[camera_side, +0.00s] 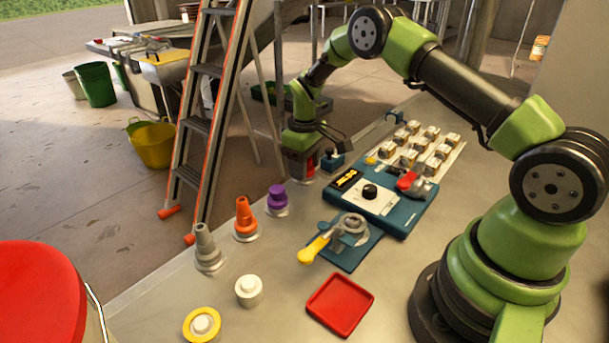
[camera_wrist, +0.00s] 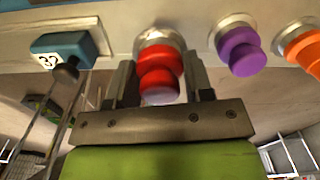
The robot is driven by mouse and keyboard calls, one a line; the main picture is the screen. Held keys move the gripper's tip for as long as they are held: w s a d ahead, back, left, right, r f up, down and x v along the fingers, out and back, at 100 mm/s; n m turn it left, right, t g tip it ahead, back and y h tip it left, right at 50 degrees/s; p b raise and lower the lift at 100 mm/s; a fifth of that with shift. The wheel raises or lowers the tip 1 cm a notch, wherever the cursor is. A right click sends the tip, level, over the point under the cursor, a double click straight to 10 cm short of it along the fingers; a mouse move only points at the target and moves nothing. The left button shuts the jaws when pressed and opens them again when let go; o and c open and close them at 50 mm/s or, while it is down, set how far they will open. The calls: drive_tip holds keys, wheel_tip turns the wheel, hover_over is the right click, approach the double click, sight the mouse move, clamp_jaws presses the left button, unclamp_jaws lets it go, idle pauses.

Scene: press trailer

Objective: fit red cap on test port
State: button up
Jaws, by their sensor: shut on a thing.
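The red cap (camera_wrist: 161,68) is between the two fingers of my gripper (camera_wrist: 160,84) in the wrist view, with a round light metal base right behind it. In the side view, my gripper (camera_side: 304,166) is low at the far edge of the bench, shut on the red cap (camera_side: 311,164), which shows only in part. A silvery base shows under the cap, and I cannot tell whether they touch. No part is clearly marked as the test port; a grey fitting (camera_side: 353,226) with a yellow handle stands on a teal plate at mid bench.
A purple cap (camera_side: 277,196), an orange cone (camera_side: 245,216) and a grey cone (camera_side: 207,243) stand in a row. A teal block (camera_side: 333,160) is close beside my gripper. A teal dial unit (camera_side: 369,195) and a red tray (camera_side: 340,304) lie nearer. A ladder stands beyond the edge.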

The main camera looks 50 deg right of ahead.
sight(353, 218)
drive_tip(key=r, duration=0.6)
drive_tip(key=shift+s+a+r, duration=0.15)
drive_tip(key=shift+s+r, duration=0.2)
drive_tip(key=shift+s, duration=0.05)
drive_tip(key=s+a+n, duration=0.1)
drive_tip(key=s, duration=0.4)
drive_tip(key=s+a+n, duration=0.2)
drive_tip(key=s, duration=0.3)
drive_tip(key=s+a+n, duration=0.1)
drive_tip(key=s, duration=0.4)
drive_tip(key=shift+a+r+n, duration=0.3)
drive_tip(key=shift+a, duration=0.05)
drive_tip(key=shift+s+f, duration=0.15)
drive_tip(key=shift+f, duration=2.7)
drive_tip(key=shift+f, duration=0.6)
drive_tip(key=o, duration=0.9)
drive_tip(key=shift+c, duration=0.2)
